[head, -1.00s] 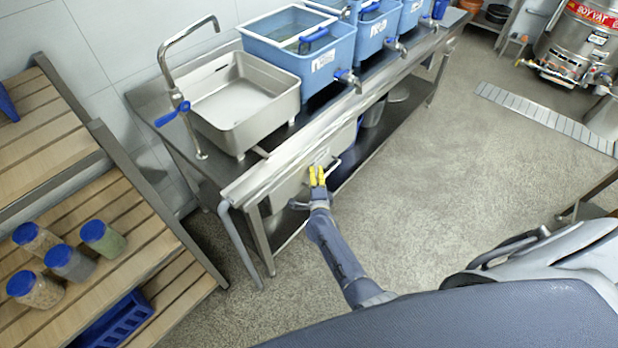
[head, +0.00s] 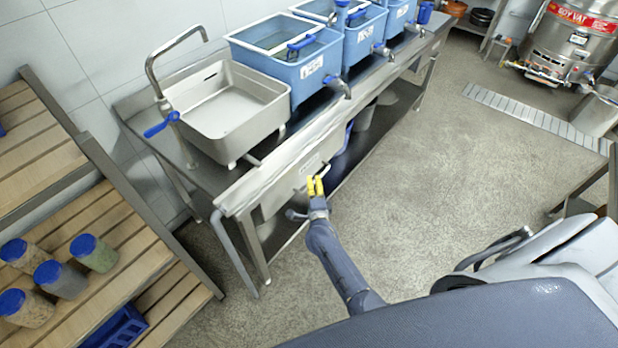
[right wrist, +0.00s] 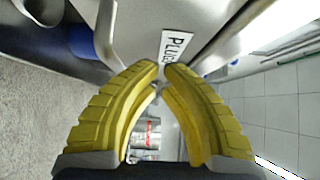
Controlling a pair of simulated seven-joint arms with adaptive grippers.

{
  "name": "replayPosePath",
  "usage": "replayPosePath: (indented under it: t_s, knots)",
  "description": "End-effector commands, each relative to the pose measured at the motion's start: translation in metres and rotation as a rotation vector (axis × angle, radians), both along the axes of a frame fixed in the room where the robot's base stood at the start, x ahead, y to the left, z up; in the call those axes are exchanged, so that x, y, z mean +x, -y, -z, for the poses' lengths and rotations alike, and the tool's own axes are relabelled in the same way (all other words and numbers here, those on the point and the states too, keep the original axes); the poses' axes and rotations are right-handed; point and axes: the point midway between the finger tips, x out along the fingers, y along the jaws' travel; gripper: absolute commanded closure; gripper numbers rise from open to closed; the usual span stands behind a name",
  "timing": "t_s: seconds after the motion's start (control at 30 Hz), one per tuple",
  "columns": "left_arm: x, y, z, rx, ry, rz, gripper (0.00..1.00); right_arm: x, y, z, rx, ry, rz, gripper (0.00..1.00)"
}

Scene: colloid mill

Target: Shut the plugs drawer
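The plugs drawer (head: 287,186) is a steel drawer under the front edge of the steel bench, below the sink. Its front carries a bar handle (head: 325,178) and a white label; the right wrist view shows the label "PLUG…" (right wrist: 176,48), partly hidden by a finger. How far the drawer stands out is hard to tell. My right gripper (head: 315,186) has yellow fingers pointing at the drawer front, close to the handle. In the right wrist view the fingertips (right wrist: 161,70) nearly meet, with nothing seen held between them. Contact with the front cannot be made out. My left gripper is out of view.
The steel sink (head: 225,108) and blue tubs (head: 300,65) with taps stand on the bench (head: 215,178). A wooden rack (head: 120,240) with jars is at the left. The floor (head: 430,150) to the right of the bench is clear.

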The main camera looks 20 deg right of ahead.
Motion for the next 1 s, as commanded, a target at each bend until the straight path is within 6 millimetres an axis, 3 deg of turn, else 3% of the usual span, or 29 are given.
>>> replayPosePath:
  t_s: [0.2,0.5,0.87,0.97,1.0]
  knots:
    - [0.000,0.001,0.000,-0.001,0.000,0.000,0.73,-0.041,-0.010,0.001,0.002,-0.003,-0.002,1.00]
    - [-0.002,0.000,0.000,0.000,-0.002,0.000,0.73,-0.083,-0.023,0.001,0.001,-0.002,-0.002,1.00]
    - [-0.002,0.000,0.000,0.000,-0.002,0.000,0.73,-0.100,-0.028,0.000,-0.009,-0.003,-0.002,1.00]
    - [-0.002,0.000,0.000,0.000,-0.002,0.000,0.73,-0.099,-0.034,0.004,-0.080,-0.042,-0.029,1.00]
    - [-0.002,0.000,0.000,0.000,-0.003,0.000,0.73,-0.099,-0.041,0.015,-0.149,-0.088,-0.062,1.00]
